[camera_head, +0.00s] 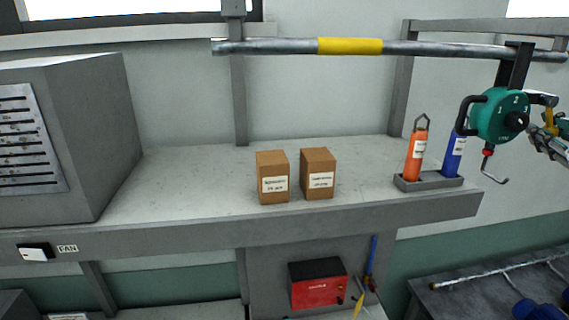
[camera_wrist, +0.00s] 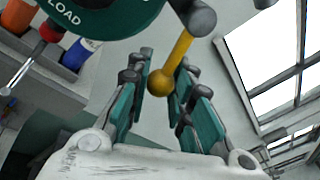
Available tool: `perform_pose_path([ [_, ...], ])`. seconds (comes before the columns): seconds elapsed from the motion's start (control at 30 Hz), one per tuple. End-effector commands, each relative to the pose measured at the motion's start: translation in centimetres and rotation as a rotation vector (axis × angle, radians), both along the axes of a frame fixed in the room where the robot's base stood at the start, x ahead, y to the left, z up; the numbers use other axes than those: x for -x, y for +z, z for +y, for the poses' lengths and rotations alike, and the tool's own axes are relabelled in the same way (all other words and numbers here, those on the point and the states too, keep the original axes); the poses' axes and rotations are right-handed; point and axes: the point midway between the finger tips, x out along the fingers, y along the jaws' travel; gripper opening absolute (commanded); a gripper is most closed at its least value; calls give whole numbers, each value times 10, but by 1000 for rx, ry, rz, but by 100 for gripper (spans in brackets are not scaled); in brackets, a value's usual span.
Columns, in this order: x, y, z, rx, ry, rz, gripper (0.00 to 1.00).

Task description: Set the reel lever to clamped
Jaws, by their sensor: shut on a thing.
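The green reel (camera_head: 490,120) hangs from a dark bracket on the overhead rail at the right of the head view. Part of it, with the word "LOAD", shows at the top of the wrist view (camera_wrist: 95,12). The yellow reel lever (camera_head: 549,121) hangs down at the reel's right side. In the wrist view the lever (camera_wrist: 179,50) ends in a yellow ball between my fingers. My gripper (camera_wrist: 163,75) is shut on the lever at its ball end. In the head view my gripper (camera_head: 546,138) is at the right edge, partly cut off.
A red-tipped hook (camera_head: 490,165) hangs below the reel. An orange bottle (camera_head: 415,155) and a blue bottle (camera_head: 454,155) stand in a grey holder (camera_head: 428,183) on the shelf. Two brown boxes (camera_head: 272,177) stand mid-shelf. The metal rail (camera_head: 280,47) runs overhead.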

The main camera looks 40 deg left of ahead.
Motion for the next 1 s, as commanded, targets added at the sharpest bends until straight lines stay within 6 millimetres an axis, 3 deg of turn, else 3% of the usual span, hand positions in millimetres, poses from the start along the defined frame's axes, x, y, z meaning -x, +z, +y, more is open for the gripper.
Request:
perform_pose_path([
  [0.63,5,-4,4,-78,0,101,0],
  [0.67,5,-4,4,-78,0,101,27],
  [0.73,5,-4,4,-78,-1,100,42],
  [1.0,4,-3,4,-78,-1,100,42],
])
